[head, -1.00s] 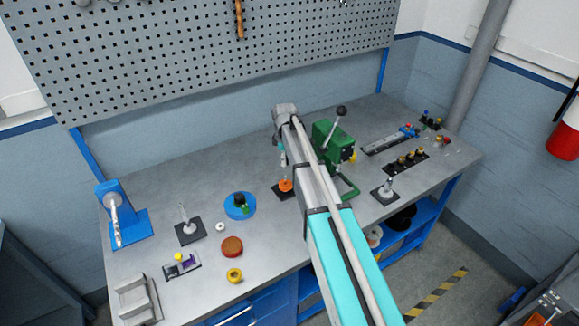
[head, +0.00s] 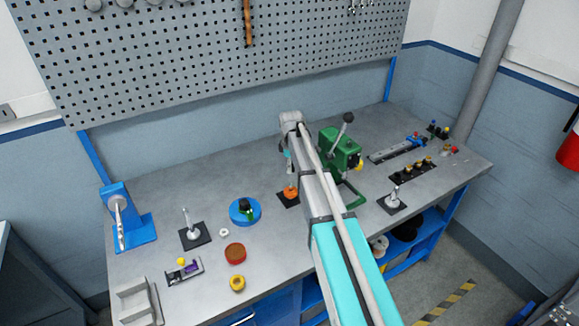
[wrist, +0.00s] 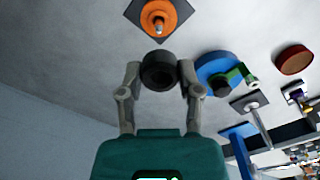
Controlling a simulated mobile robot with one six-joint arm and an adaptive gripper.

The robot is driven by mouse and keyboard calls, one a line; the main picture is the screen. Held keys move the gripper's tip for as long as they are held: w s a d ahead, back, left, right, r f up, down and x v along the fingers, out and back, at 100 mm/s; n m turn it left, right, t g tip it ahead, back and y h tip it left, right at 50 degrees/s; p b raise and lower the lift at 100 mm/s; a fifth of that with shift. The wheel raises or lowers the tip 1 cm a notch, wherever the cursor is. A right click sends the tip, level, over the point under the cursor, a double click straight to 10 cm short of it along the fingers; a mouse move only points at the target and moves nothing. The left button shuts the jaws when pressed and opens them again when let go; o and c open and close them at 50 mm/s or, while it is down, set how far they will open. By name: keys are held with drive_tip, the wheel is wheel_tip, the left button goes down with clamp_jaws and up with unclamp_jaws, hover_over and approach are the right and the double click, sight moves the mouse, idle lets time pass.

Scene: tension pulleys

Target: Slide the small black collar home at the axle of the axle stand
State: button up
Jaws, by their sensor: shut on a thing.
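The axle stand has a square black base (head: 284,201) with an orange wheel (head: 291,191) on it. In the wrist view the orange wheel (wrist: 152,18) sits around the light metal axle (wrist: 159,20), whose tip points toward the camera. My gripper (wrist: 160,73) is shut on the small black collar (wrist: 160,68), a dark ring with a central hole. The collar is beside the stand in the wrist view and apart from the axle tip. In the head view my gripper (head: 288,172) is above the stand. The collar cannot be made out there.
A green press (head: 341,150) stands just right of my arm. A blue disc (head: 245,211) with a black and green part lies to the left. Two other posts on black bases, a red-brown disc (head: 235,253) and a yellow ring (head: 237,283) stand farther off.

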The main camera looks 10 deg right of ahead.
sight(291, 185)
drive_tip(key=shift+f+b, duration=2.6)
drive_tip(key=shift+f, duration=0.2)
drive_tip(key=shift+w+f+b, duration=0.1)
drive_tip(key=shift+f+b, duration=2.35)
drive_tip(key=shift+f, duration=0.05)
idle(0.4)
idle(0.6)
drive_tip(key=o, duration=0.9)
drive_tip(key=shift+w+r, duration=0.15)
